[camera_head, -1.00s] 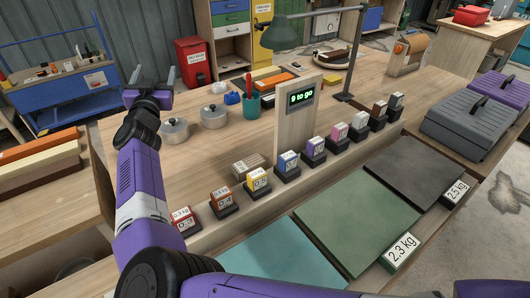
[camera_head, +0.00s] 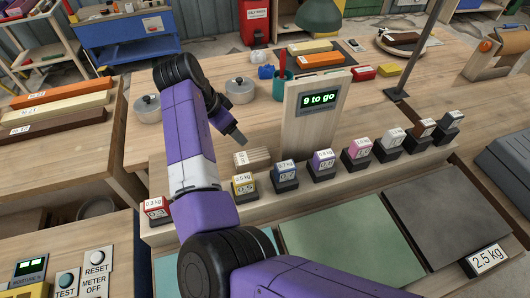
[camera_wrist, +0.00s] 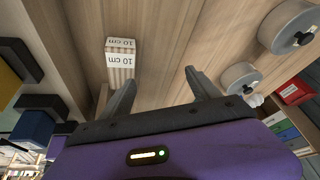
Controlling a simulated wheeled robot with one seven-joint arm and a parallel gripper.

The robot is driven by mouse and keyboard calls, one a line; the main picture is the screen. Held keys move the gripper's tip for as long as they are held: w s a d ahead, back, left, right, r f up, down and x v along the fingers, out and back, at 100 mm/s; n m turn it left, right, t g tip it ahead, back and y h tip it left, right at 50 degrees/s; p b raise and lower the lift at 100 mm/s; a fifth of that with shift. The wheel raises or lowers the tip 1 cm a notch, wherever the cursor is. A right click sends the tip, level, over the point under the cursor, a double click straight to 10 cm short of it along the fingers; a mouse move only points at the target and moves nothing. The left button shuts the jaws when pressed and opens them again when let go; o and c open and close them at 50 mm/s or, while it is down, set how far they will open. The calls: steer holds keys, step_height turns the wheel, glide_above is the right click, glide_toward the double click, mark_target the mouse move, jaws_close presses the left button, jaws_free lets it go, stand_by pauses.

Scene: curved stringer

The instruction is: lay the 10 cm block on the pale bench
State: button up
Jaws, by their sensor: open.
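The 10 cm block (camera_head: 252,157) is a small striped wooden block lying behind the row of weights, left of the sign. In the wrist view the block (camera_wrist: 120,58) shows its "10 cm" labels, beside the left finger. My gripper (camera_wrist: 160,78) is open and empty, with bare bench between its fingers. In the head view my gripper (camera_head: 238,137) is just above and left of the block, partly hidden by my arm. The pale bench (camera_head: 430,102) is the wide light wood top; I cannot tell whether the block touches a finger.
Several coloured weights (camera_head: 285,175) line the front ledge. Pots (camera_head: 240,90) stand behind the gripper. A lamp (camera_head: 320,15) is at the back. Bench right of the sign is fairly clear.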

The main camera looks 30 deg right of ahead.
mark_target(251, 156)
steer(key=s+m+g, duration=0.1)
steer(key=s+m, duration=0.1)
steer(key=s+m+g, duration=0.1)
steer(key=s+m, duration=0.1)
steer(key=s, duration=0.1)
steer(key=shift+s+d+f+g, duration=0.15)
steer(key=shift+s+g, duration=0.1)
steer(key=shift+g, duration=0.15)
steer(key=shift+m, duration=0.3)
steer(key=shift+p+x, duration=0.95)
steer(key=shift+x, duration=2.9)
steer(key=shift+f, duration=0.15)
jaws_close()
